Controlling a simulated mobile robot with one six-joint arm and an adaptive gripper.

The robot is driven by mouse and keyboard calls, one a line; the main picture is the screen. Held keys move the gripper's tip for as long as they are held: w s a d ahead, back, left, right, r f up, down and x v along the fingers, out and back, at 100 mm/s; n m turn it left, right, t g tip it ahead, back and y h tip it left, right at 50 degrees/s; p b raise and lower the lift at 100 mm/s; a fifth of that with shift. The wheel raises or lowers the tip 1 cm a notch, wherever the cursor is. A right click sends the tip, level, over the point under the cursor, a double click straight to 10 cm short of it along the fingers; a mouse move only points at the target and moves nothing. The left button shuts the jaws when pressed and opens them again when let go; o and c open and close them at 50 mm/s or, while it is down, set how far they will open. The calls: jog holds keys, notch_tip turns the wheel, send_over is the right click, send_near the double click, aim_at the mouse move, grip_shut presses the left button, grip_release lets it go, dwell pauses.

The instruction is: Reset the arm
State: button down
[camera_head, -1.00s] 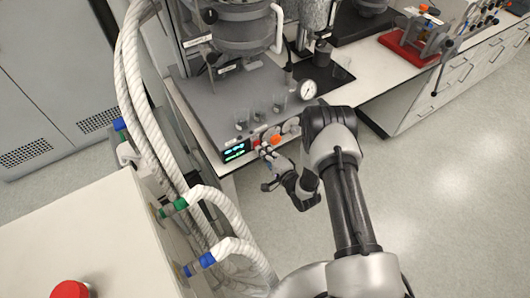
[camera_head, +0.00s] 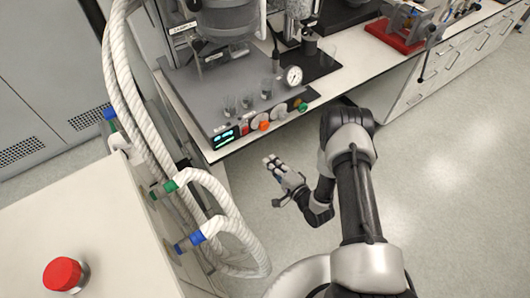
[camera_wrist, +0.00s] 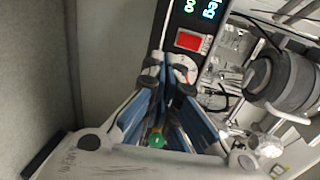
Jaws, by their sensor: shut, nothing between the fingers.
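My arm reaches forward from the lower right in the head view. My gripper (camera_head: 270,162) is in front of the reactor's control panel, with a gap of floor showing between them in the picture. In the wrist view my gripper (camera_wrist: 166,62) has its blue-lined fingers drawn together at the tips, with nothing between them. The panel carries a lit display (camera_head: 224,137), an orange-red knob (camera_head: 264,126), a green knob (camera_head: 302,106) and a red switch (camera_wrist: 188,41), seen past the fingertips in the wrist view.
Small glass beakers (camera_head: 247,101) and a pressure gauge (camera_head: 294,76) stand on the reactor base. Thick white hoses (camera_head: 118,90) run down at the left. A white cabinet with a red button (camera_head: 63,274) is at lower left. Open floor (camera_head: 440,190) lies to the right.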

jog(key=shift+s+d+f, duration=0.15)
jog(key=shift+s+d, duration=0.1)
jog(key=shift+s, duration=0.15)
dwell(0.3)
jog(key=w+d+r+n+g+h, duration=0.1)
jog(key=w+d+r+n+h, duration=0.15)
jog(key=w+r, duration=0.45)
jog(key=d+r+n+g+h+b, duration=0.1)
jog(key=d+r+n+h, duration=0.2)
jog(key=r, duration=0.6)
jog(key=d+r+n+g+h+b, duration=0.1)
jog(key=d+r+n+h, duration=0.1)
jog(key=d+r, duration=0.5)
jog(key=s+r+n+g+h+b, duration=0.1)
jog(key=s+r, duration=0.3)
jog(key=s, duration=0.3)
jog(key=s+r+g+h, duration=0.1)
jog(key=s+r, duration=0.3)
jog(key=s, duration=0.3)
jog(key=s+r+n+g+b, duration=0.1)
jog(key=s+r+g, duration=0.1)
jog(key=s+r, duration=0.4)
jog(key=s+a+f+n+g, duration=0.1)
jog(key=s, duration=1.3)
jog(key=shift+s+a+f+n+g, duration=0.15)
jog(key=shift+s+a+n+g, duration=0.15)
jog(key=shift+s+a+n, duration=0.1)
